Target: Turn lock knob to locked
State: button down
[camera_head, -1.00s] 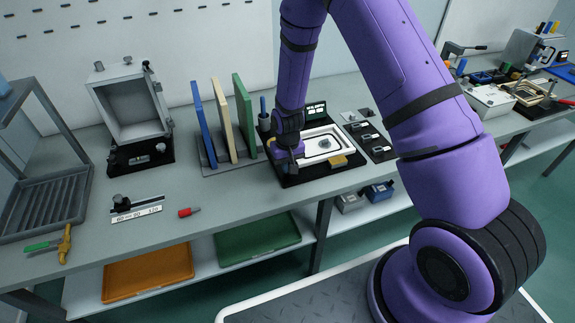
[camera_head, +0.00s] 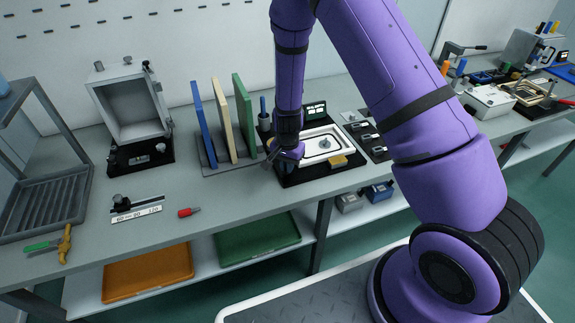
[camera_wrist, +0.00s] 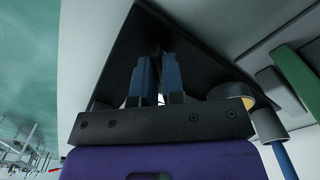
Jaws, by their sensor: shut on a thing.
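The panel fixture has a black base (camera_head: 318,174) and a white-rimmed panel (camera_head: 340,150) with a small knob-like part in its middle.
Upright blue, cream and green boards (camera_head: 243,115) stand close to the left of my gripper. A small display (camera_head: 316,109) is behind the fixture, and a yellow block (camera_head: 338,161) sits on its front right. The bench front between the red-tipped piece (camera_head: 189,212) and the fixture is clear.

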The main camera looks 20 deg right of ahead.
jog(key=m, duration=0.4)
jog(key=shift+m, duration=0.3)
jog(key=m, duration=0.4)
jog(key=shift+m, duration=0.3)
jog(key=c, duration=1.2)
grip_release()
notch_tip(320, 180, up, 11)
jog(key=shift+f, duration=0.1)
